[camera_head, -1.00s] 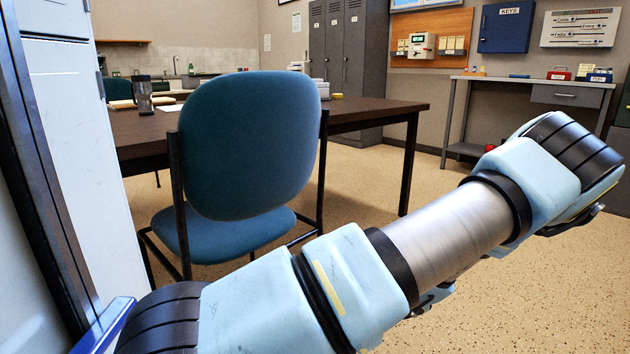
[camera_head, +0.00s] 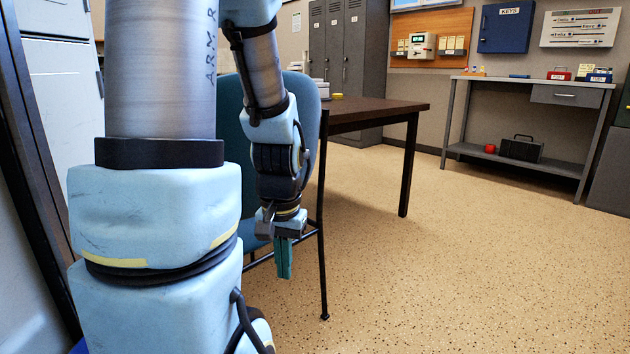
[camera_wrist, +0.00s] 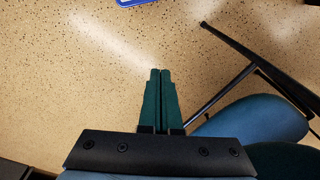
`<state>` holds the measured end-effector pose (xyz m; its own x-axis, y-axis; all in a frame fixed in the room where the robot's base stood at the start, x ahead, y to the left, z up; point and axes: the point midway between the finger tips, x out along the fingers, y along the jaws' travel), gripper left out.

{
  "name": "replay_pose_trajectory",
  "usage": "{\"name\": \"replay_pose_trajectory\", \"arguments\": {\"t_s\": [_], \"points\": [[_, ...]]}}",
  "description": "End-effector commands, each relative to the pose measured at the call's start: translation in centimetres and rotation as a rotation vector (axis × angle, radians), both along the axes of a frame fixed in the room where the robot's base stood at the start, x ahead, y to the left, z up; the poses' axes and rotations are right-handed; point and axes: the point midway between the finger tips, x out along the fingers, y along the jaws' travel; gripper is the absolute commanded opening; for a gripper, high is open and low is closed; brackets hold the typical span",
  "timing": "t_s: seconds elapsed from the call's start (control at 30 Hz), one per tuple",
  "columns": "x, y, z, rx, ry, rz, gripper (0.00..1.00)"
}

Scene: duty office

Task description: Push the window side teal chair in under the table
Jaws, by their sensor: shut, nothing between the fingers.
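The teal chair (camera_head: 234,160) stands at the near side of the dark table (camera_head: 378,107), its back towards me. My arm hides much of the chair and the table's left part in the head view. The chair's dark right post and leg show beside my gripper. My gripper (camera_head: 283,276) is shut and empty, pointing down in front of the chair's lower right part. In the wrist view the closed teal fingers (camera_wrist: 160,74) point over bare floor. The chair (camera_wrist: 255,118) shows at the right there, with its dark frame. I cannot tell whether the gripper touches it.
A white cabinet (camera_head: 55,100) with a dark edge stands close at the left. A grey workbench (camera_head: 548,85) with a black case (camera_head: 521,149) on its lower shelf is at the back right. Grey lockers (camera_head: 337,45) stand behind the table. The speckled floor at the right is clear.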

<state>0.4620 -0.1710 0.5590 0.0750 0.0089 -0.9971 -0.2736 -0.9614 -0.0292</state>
Motion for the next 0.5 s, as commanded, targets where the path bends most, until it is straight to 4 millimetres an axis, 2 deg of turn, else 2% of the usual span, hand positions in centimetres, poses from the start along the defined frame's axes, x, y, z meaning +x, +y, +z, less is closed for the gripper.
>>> {"name": "replay_pose_trajectory", "arguments": {"t_s": [0.13,0.5], "points": [[-0.3,1.0,2.1,-0.052,-0.075,0.203,0.0],[-0.2,0.8,10.1,-0.046,-0.063,0.179,0.0]]}}
